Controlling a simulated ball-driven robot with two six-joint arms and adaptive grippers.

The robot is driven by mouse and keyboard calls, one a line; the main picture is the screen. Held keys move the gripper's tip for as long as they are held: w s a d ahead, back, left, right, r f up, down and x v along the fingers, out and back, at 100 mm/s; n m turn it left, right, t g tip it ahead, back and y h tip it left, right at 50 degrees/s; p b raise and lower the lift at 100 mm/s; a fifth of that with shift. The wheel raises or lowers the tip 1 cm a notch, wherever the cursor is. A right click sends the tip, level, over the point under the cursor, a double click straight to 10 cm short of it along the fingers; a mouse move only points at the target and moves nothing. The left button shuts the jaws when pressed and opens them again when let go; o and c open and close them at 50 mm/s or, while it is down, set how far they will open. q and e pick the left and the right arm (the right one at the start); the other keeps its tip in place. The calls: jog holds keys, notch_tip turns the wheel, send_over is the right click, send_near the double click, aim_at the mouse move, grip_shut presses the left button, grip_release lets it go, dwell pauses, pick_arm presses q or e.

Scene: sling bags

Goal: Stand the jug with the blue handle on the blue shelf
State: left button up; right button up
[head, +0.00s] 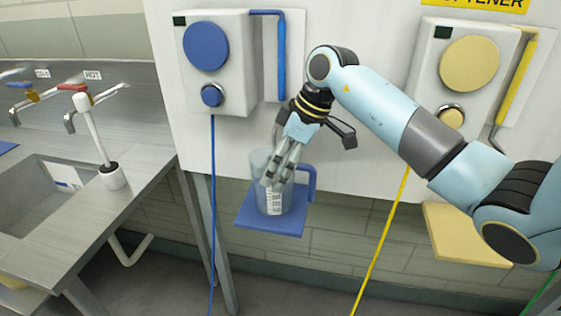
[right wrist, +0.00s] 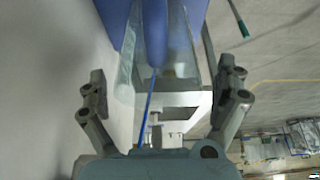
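The clear jug (head: 262,190) with the blue handle (head: 312,178) is upright on the blue shelf (head: 268,227), and its base appears to rest on it. The handle points to the right. My right gripper (head: 276,180) overlaps the jug's upper part in the head view. In the right wrist view its two fingers (right wrist: 165,92) are spread wide. The blue handle (right wrist: 155,35) and clear jug wall (right wrist: 178,55) lie ahead between them, with no finger visibly touching them. The blue shelf (right wrist: 112,12) shows behind. My left gripper is out of view.
A dispenser with a blue disc (head: 206,46) is above the shelf. A yellow one (head: 470,63) and a yellow shelf (head: 462,235) are at right. A sink (head: 45,195) and taps are at left. Blue and yellow hoses hang down.

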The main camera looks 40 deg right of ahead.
jog(key=b+v, duration=0.1)
jog(key=v, duration=1.1)
jog(key=shift+b, duration=0.3)
jog(key=shift+s, duration=0.1)
